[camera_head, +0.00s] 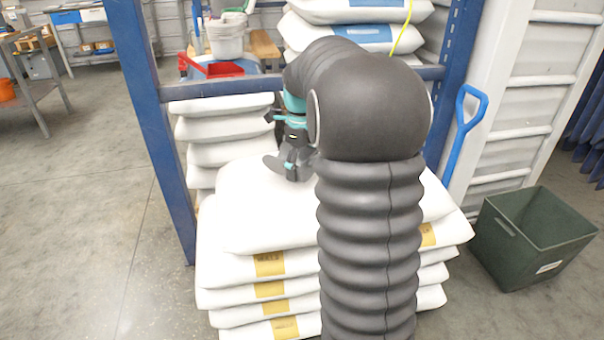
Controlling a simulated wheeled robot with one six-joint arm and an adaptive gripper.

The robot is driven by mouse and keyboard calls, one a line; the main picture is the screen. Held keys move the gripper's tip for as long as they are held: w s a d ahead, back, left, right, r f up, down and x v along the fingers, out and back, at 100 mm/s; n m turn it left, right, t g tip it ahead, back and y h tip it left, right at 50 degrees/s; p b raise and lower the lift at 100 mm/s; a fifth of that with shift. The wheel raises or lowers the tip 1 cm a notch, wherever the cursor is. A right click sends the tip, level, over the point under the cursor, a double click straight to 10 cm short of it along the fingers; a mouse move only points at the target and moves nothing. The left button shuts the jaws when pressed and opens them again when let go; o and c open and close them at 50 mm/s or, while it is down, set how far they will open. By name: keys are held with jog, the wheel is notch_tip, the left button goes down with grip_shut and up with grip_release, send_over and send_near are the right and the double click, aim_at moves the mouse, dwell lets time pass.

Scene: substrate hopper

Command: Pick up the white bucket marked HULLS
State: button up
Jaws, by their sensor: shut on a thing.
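A white bucket (225,37) stands at the back on the shelf, at the upper left of the rack; I cannot read any marking on it. My gripper (281,145) is well below and nearer than this bucket, at the far end of the white sack pile. Its dark fingers are at the back edge of the top sack (262,205). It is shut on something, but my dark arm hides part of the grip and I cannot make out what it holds.
Blue rack posts (150,120) and a crossbeam frame the shelf. White sacks with yellow labels are stacked in front. A dark green bin (535,232) and a blue-handled tool (465,125) are at right.

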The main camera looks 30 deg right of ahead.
jog(key=shift+f, duration=1.05)
jog(key=shift+f, duration=0.15)
jog(key=o, duration=1.1)
jog(key=shift+c, duration=0.2)
